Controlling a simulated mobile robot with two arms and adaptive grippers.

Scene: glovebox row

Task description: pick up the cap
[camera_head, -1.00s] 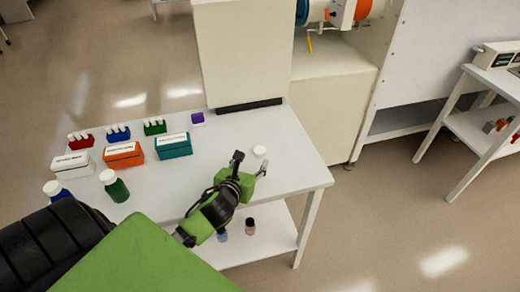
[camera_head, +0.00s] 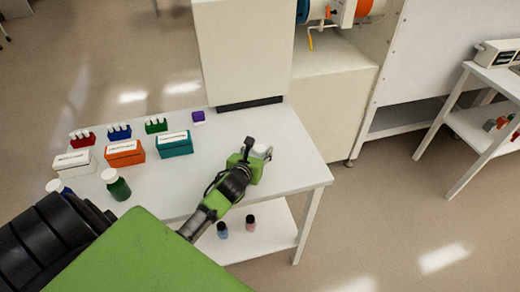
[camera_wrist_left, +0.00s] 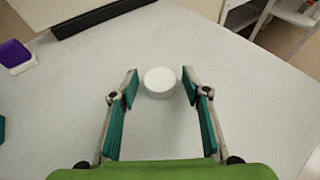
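The cap (camera_wrist_left: 159,82) is a small white round disc on the white table. In the left wrist view it lies between the tips of my left gripper's (camera_wrist_left: 160,88) two fingers, with a gap on each side. In the head view the cap (camera_head: 260,151) shows just beyond my left gripper (camera_head: 255,152), partly hidden by it. My left gripper is open and holds nothing. My right gripper is in neither view.
White, orange (camera_head: 124,153) and teal (camera_head: 174,145) boxes stand on the table's left half, with small vial racks behind. A green bottle (camera_head: 115,185) and a blue bottle with white caps stand near the front left. A purple item (camera_head: 198,117) sits at the back. Table around the cap is clear.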

